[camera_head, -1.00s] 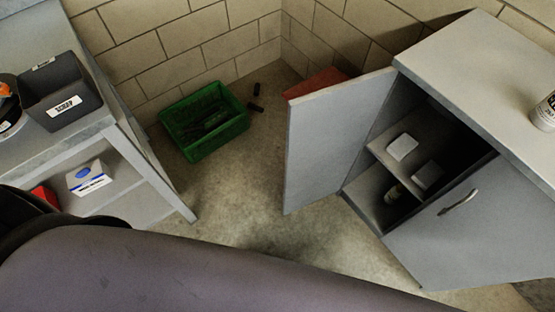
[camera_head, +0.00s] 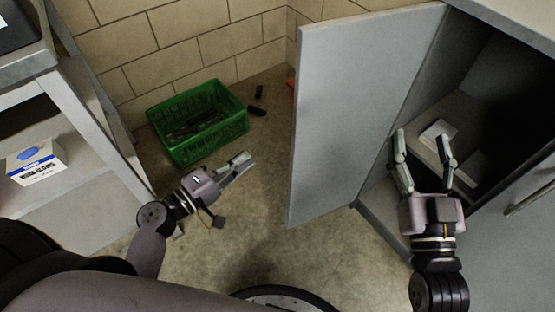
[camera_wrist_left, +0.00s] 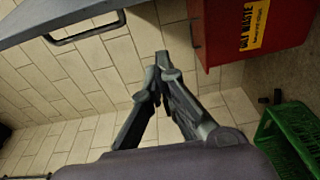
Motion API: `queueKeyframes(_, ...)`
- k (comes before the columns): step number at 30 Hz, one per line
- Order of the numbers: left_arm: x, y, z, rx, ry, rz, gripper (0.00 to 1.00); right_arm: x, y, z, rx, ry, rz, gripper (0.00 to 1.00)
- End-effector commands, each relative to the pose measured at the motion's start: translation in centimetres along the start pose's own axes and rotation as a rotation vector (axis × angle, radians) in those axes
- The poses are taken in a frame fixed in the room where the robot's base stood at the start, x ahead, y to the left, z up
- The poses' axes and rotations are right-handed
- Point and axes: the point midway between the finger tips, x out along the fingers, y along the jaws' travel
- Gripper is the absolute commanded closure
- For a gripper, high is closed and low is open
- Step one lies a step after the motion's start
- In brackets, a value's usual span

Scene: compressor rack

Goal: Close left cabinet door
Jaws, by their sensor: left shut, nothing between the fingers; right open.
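The left cabinet door (camera_head: 350,110) is a grey panel standing wide open in the head view. The cabinet (camera_head: 510,80) is at the right, with its dark inside exposed. My left gripper (camera_head: 246,162) is shut and empty, to the left of the door and apart from it. In the left wrist view my left gripper (camera_wrist_left: 154,92) shows closed fingertips, and a grey panel with a dark handle (camera_wrist_left: 85,33) is at the top left. My right gripper (camera_head: 424,135) is open, in front of the cabinet opening and right of the door.
A green crate (camera_head: 197,122) stands on the floor by the wall. A shelf unit (camera_head: 85,120) with a glove box (camera_head: 36,163) is at the left. A red waste bin (camera_wrist_left: 240,35) shows in the left wrist view. White boxes (camera_head: 440,132) lie inside the cabinet.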

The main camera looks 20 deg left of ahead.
Motion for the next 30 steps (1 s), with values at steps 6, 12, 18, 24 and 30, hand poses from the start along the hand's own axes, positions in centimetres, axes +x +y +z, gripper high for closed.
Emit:
queueKeyframes(6,1.6,0.8,0.0,-0.003,-0.004,0.022,1.00,-0.1,0.0,-0.5,0.000,0.003,0.000,0.42)
queueKeyframes(12,5.5,0.9,0.0,-0.004,-0.004,0.022,1.00,-0.1,0.1,0.1,-0.001,-0.029,0.002,0.42)
queueKeyframes(18,9.5,0.9,0.0,-0.003,-0.002,0.021,1.00,-0.2,0.1,0.3,-0.001,-0.040,0.003,0.42)
queueKeyframes(24,9.2,0.7,2.3,-0.007,-0.002,0.017,1.00,-0.2,0.1,0.2,-0.001,-0.034,0.003,0.42)
queueKeyframes(30,8.7,0.7,3.7,-0.005,-0.002,0.017,1.00,-0.2,0.1,-0.1,-0.001,-0.016,0.003,0.42)
